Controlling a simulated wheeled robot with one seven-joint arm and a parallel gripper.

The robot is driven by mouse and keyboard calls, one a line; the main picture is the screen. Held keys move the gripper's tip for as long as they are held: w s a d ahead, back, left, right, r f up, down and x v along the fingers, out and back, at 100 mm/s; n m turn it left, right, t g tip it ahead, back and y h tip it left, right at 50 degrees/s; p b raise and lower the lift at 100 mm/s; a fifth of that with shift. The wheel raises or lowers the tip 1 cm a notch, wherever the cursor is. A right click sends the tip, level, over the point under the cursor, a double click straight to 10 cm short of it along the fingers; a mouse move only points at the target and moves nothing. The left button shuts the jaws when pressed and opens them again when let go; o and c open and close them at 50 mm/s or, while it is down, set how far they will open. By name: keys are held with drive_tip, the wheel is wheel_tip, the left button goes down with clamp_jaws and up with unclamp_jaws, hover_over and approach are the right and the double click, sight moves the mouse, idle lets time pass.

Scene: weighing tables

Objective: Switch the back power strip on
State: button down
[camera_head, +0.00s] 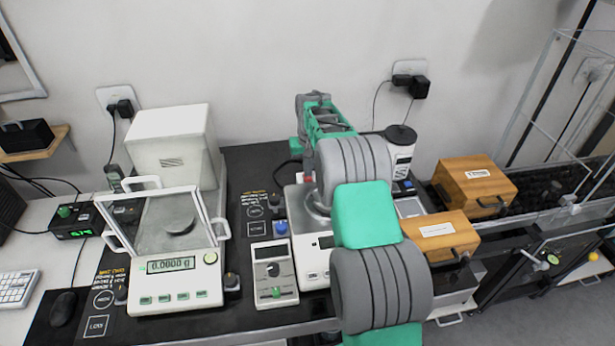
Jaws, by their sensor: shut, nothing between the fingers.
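My arm reaches from the bottom of the picture toward the back of the dark weighing table (255,158). My gripper (306,172) points down at the table's back, just left of the arm's ribbed grey joint. It is shut and empty, with its fingertips largely hidden by my own arm. I cannot make out the back power strip or its switch; the area behind my arm is covered. A black cable shows on the table just left of my gripper. Whether the gripper touches anything there cannot be told.
A balance (175,280) with an open glass front and a 0.0000 g display stands left. A small control box (273,270) sits in front. Wall sockets (411,68) hold black plugs.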

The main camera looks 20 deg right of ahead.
sight(308, 179)
drive_tip(key=shift+f+b, duration=0.35)
drive_tip(key=shift+f, duration=0.35)
idle(0.3)
drive_tip(key=shift+r+p, duration=2.1)
drive_tip(key=shift+r, duration=1.4)
